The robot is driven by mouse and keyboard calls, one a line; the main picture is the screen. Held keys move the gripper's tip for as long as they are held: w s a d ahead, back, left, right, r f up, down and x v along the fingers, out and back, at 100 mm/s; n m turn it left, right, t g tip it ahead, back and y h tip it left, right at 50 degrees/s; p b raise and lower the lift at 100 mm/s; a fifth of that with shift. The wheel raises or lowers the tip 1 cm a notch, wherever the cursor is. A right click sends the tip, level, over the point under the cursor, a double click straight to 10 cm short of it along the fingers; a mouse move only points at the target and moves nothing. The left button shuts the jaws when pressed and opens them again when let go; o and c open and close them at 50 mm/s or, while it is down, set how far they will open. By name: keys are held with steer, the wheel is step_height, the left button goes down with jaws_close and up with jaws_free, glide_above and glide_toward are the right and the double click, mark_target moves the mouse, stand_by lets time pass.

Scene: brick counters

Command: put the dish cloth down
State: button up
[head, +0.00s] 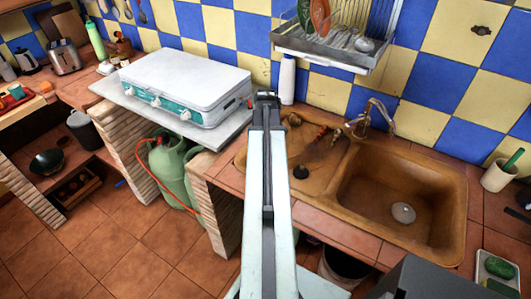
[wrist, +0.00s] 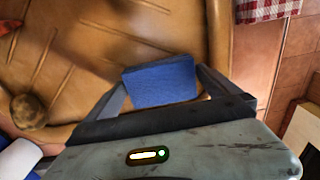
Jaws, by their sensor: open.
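In the head view my gripper (head: 266,96) is at the left back of the sink unit, and the blue thing is hidden.
The sink basin (head: 398,200) is to the right, with a tap (head: 372,115) behind. A white stove (head: 185,85) stands left, a white bottle (head: 287,78) behind, and a dish rack (head: 325,55) above. A red-checked cloth (wrist: 265,8) shows at the wrist view's top right.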

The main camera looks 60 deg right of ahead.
step_height(320, 180, up, 12)
steer(key=p, duration=1.1)
steer(key=shift+p, duration=0.35)
steer(key=w+a, duration=1.7)
steer(key=a, duration=0.4)
steer(key=w+a, duration=0.2)
steer(key=a, duration=1.2)
steer(key=w+a, duration=0.3)
steer(key=a, duration=1.2)
